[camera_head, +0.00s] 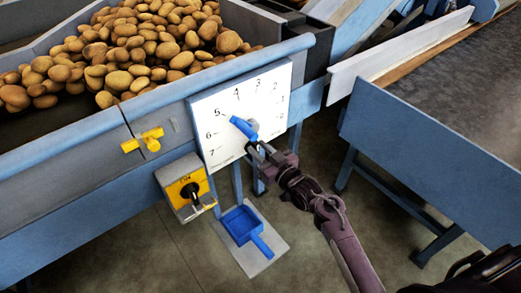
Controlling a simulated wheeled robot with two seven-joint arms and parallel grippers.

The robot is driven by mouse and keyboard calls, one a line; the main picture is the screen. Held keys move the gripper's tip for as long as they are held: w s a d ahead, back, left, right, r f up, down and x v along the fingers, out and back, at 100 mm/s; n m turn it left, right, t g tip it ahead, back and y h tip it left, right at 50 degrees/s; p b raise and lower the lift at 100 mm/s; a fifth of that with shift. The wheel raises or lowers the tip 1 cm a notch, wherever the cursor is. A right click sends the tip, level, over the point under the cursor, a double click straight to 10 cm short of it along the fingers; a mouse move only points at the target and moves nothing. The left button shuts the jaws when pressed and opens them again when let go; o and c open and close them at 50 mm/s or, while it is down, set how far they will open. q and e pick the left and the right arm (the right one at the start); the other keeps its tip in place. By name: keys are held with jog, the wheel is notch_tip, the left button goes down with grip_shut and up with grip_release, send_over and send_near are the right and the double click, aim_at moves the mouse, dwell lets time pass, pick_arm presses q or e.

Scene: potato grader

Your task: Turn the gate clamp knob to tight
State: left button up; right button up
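A yellow wing-shaped knob (143,140), which looks like the gate clamp knob, sits on the blue front rail of the potato hopper, left of a white dial plate (217,140). Its wings lie near level, the right end slightly higher. A blue pointer lever (244,128) on the dial points up-left, towards the 5. My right gripper (257,149) is at the lower end of this lever, well right of the yellow knob. Its fingertips are small and dark, so I cannot tell whether they grip anything. My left gripper is not in view.
A yellow switch box (186,190) with a black knob juts out below the clamp knob. A blue scoop (242,225) lies on a pale plate low down. Potatoes (130,50) fill the hopper. A blue-sided conveyor (430,150) stands at right. Space before the left rail is clear.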

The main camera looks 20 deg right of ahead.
grip_shut()
jog(key=shift+r, duration=0.1)
jog(key=m+p, duration=0.3)
jog(key=m, duration=0.3)
jog(key=d+f+m+p, duration=0.1)
jog(key=m+p, duration=0.1)
jog(key=m, duration=0.4)
jog(key=d+f+m+p, duration=0.1)
jog(key=m+p, duration=0.2)
jog(key=m, duration=0.2)
jog(key=shift+w+m+p, duration=0.35)
jog(key=shift+m, duration=0.05)
dwell(0.5)
